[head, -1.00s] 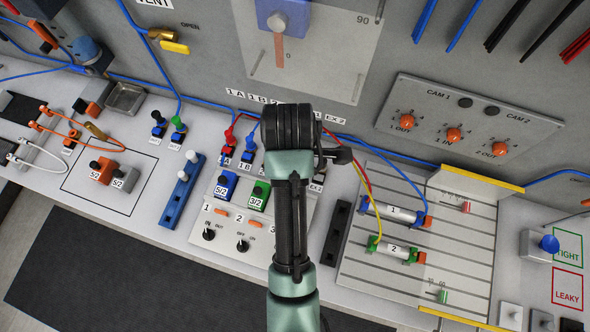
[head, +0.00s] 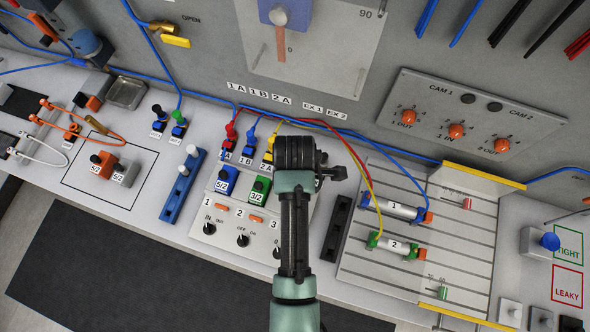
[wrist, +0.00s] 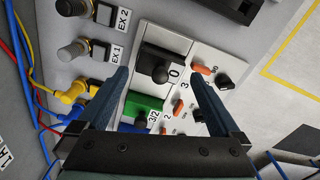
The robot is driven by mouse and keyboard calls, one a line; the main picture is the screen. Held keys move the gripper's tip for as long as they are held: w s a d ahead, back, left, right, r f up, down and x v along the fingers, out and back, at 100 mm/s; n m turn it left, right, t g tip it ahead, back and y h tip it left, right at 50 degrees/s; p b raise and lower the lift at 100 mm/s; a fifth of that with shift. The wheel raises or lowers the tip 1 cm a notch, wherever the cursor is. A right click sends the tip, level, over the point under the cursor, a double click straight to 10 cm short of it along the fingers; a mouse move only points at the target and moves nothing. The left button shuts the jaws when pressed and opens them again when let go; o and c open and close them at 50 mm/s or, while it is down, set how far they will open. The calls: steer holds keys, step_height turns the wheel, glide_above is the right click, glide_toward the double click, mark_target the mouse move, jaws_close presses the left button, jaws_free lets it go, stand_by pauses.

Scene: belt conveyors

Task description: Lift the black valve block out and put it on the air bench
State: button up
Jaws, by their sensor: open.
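The black valve block (wrist: 160,65), with a round black knob, sits in the panel in the wrist view, by a plate marked 0. A green block marked 3/2 (wrist: 142,107) is beside it. My gripper (wrist: 160,77) is open, its two fingers apart on either side of the black block; nothing is held. I cannot tell how high the fingertips are above it. In the head view my arm hides the black block. The white bench top (head: 150,206) shows there, with blue 5/2 (head: 224,181) and green 3/2 (head: 259,188) blocks in the panel.
Orange and grey 5/2 blocks (head: 103,165) stand in an outlined rectangle at left. A blue rail (head: 183,187) lies nearer the panel. Red, blue and yellow hoses run behind the panel to cylinders 1 and 2 (head: 395,209). Knobs (wrist: 203,70) are close to one finger.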

steer(key=shift+f, duration=1.35)
steer(key=shift+c, duration=0.3)
steer(key=c, duration=1.2)
